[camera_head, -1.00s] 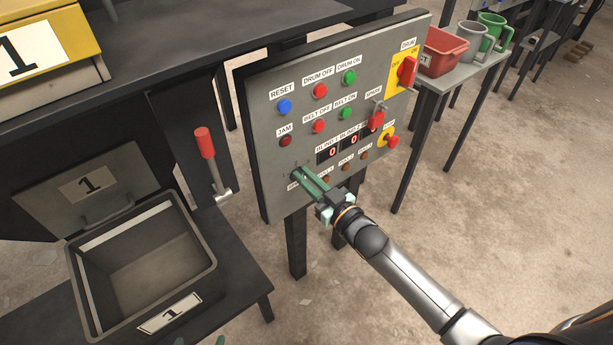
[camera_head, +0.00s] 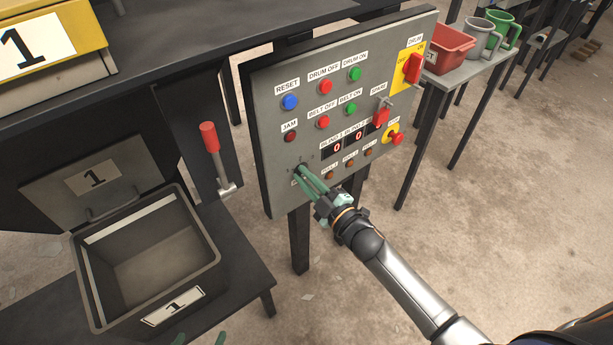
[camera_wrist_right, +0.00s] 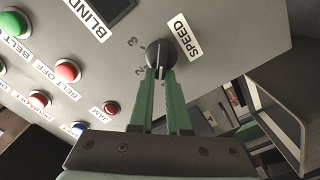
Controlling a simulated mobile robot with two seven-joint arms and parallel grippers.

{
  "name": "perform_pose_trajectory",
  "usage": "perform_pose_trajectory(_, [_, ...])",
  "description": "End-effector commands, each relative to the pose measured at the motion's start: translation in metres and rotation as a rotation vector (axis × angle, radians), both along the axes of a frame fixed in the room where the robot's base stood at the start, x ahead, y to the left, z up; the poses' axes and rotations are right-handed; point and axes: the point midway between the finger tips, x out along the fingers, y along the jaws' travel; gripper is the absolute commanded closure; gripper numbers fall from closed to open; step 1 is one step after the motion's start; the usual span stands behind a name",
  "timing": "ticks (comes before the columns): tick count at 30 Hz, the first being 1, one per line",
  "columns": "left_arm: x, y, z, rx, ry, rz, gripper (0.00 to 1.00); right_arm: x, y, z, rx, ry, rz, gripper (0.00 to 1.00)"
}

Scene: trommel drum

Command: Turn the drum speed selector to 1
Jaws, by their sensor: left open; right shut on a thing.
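The drum speed selector is a dark round knob (camera_wrist_right: 158,56) beside the SPEED label (camera_wrist_right: 181,40) in the right wrist view. The digits 3 and 2 show on the panel to its left; a 1 is not legible. My right gripper (camera_wrist_right: 160,76) is shut on the knob, with its green fingers on either side. In the head view this gripper (camera_head: 302,172) is at the panel's lower left corner and mostly hides the knob. I cannot read the pointer's setting surely. My left gripper (camera_head: 200,340) is open and empty at the bottom edge, only its fingertips showing.
The grey control panel (camera_head: 270,150) carries several buttons, displays and a red drum switch (camera_head: 413,68). A red-handled lever (camera_head: 209,137) stands to its left, above an open bin (camera_head: 215,262). A side table with a red container (camera_head: 449,48) and mugs is at right.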

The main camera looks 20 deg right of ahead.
Motion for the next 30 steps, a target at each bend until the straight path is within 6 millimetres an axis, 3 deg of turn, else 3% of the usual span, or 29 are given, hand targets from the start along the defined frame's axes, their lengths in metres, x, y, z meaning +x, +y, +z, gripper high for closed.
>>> perform_pose_trajectory(12, [0.0065, -0.0046, 0.0017, -0.007, -0.014, -0.006, 0.0, -0.001, 0.0018, -0.0038, -0.164, -0.058, 0.0, 1.0])
perform_pose_trajectory(28, [0.0051, -0.0054, 0.0013, -0.008, -0.011, -0.008, 0.0, -0.0011, 0.0021, -0.004, -0.186, -0.066, 0.0, 1.0])
perform_pose_trajectory(29, [0.0047, -0.0054, 0.0012, -0.008, -0.01, -0.007, 0.0, -0.0011, 0.0021, -0.004, -0.186, -0.066, 0.0, 0.82])
perform_pose_trajectory(30, [0.0041, -0.0054, 0.0009, -0.008, -0.009, -0.007, 0.0, -0.0011, 0.0021, -0.004, -0.185, -0.066, 0.0, 0.77])
